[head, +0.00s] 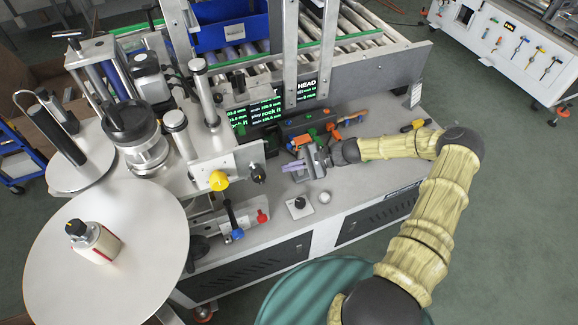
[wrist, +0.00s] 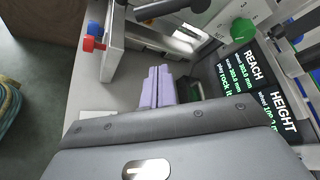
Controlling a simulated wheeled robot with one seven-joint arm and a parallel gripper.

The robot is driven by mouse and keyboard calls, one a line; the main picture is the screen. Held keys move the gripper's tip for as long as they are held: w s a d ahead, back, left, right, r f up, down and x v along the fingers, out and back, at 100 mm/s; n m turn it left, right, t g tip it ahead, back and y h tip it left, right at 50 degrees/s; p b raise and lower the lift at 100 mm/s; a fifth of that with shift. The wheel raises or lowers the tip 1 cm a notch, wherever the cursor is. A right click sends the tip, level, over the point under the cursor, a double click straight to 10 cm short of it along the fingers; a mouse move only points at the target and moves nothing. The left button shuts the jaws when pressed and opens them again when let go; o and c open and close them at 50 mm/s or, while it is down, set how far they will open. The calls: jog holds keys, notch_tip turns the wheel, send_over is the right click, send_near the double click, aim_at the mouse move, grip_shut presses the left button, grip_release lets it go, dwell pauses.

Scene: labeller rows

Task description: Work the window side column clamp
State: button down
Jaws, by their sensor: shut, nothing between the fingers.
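My gripper (head: 291,168) hangs over the grey bench top, its pale purple fingers together and empty. The fingers also show in the wrist view (wrist: 157,88), pointing toward the machine. Left of it, on the labeller's plate, are a yellow knob (head: 219,180) and a black knob (head: 258,173). Below these is a lever with a blue end (head: 237,235) beside a red knob (head: 262,216). The wrist view shows a red knob (wrist: 88,44), a blue knob (wrist: 94,28) and a green knob (wrist: 242,30). I cannot tell which of these is the window side column clamp.
A dark display (head: 265,108) with green text stands behind my gripper. A tool box (head: 318,124) with coloured handles sits close behind. A small black-knobbed block (head: 299,204) and a round piece (head: 324,197) lie in front. A large white disc (head: 110,275) fills the left.

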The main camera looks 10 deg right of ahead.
jog(key=s+a+p, duration=0.2)
jog(key=a+p, duration=0.1)
jog(key=a, duration=0.4)
jog(key=shift+a, duration=0.15)
jog(key=shift+p, duration=0.3)
